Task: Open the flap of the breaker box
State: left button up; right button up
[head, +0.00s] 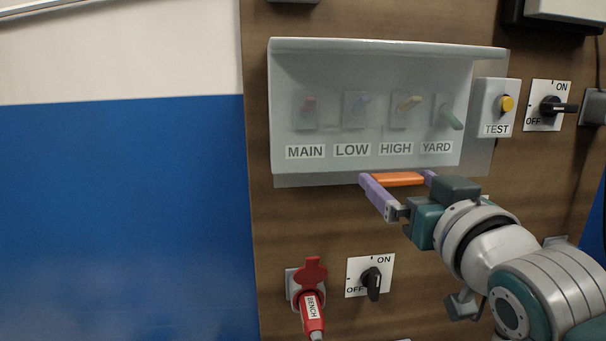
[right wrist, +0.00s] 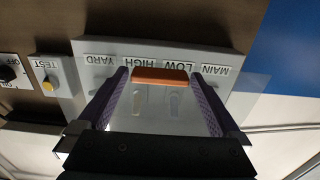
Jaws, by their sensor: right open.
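The breaker box (head: 285,165) is a pale grey box on the wooden panel. Its flap (head: 330,80) looks see-through and hangs down over several coloured levers labelled MAIN, LOW, HIGH and YARD. The orange handle (head: 398,179) is at the flap's lower edge, below the HIGH label; it also shows in the right wrist view (right wrist: 160,76). My right gripper (head: 398,180) is open, with one purple finger at each end of the handle. In the right wrist view the handle lies between the fingertips (right wrist: 160,78); I cannot tell whether they touch it. My left gripper is out of view.
A TEST box with a yellow button (head: 507,103) and an ON/OFF switch (head: 552,105) are right of the breaker box. Below are a red BENCH plug (head: 312,300) and another ON/OFF switch (head: 371,280). A blue and white wall (head: 120,200) is at left.

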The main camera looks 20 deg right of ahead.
grip_shut()
dwell(0.8)
